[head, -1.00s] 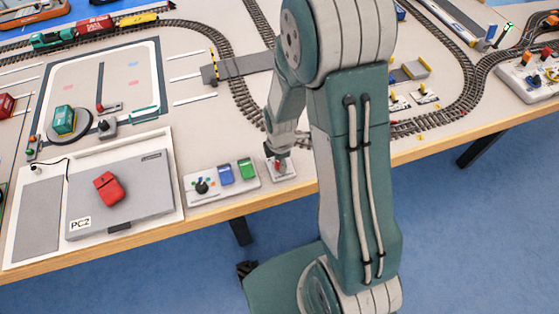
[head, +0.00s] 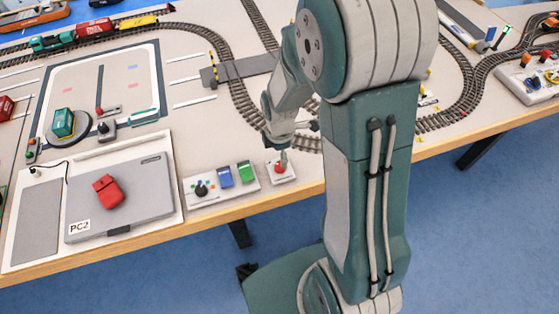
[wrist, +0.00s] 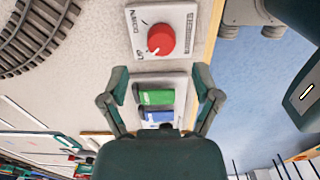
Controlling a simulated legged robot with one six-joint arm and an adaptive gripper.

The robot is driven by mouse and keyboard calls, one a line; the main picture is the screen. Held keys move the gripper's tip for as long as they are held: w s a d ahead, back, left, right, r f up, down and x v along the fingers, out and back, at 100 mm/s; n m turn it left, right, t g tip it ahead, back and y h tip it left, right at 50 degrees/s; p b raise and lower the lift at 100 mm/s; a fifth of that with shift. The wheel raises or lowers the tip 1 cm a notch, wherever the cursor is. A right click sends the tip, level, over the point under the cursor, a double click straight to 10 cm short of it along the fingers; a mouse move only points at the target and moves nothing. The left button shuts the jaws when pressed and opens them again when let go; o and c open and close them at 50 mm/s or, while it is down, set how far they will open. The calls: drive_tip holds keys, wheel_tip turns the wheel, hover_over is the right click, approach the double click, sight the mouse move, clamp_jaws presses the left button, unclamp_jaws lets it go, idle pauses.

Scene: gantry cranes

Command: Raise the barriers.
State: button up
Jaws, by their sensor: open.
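A small white box with a red rotary knob (head: 280,167) stands near the table's front edge. In the wrist view the red knob (wrist: 161,39) shows with dark lettering around it, too blurred to read surely. My gripper (head: 284,152) is just above and behind the knob in the head view. My arm hides part of the crossing area.
Left of the knob box is a white panel with a joystick, a blue button (head: 225,176) and a green button (head: 246,172). Tracks (head: 240,105) curve behind. The table's front edge is close.

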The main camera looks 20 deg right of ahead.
wheel_tip(320, 180, up, 7)
drive_tip(key=shift+f, duration=0.2)
drive_tip(key=shift+r, duration=0.1)
idle(0.4)
drive_tip(key=s+r+m+t, duration=0.5)
drive_tip(key=s+r+m, duration=0.9)
drive_tip(key=r+m, duration=0.4)
drive_tip(key=shift+s+r+t, duration=0.2)
drive_tip(key=shift+t, duration=0.1)
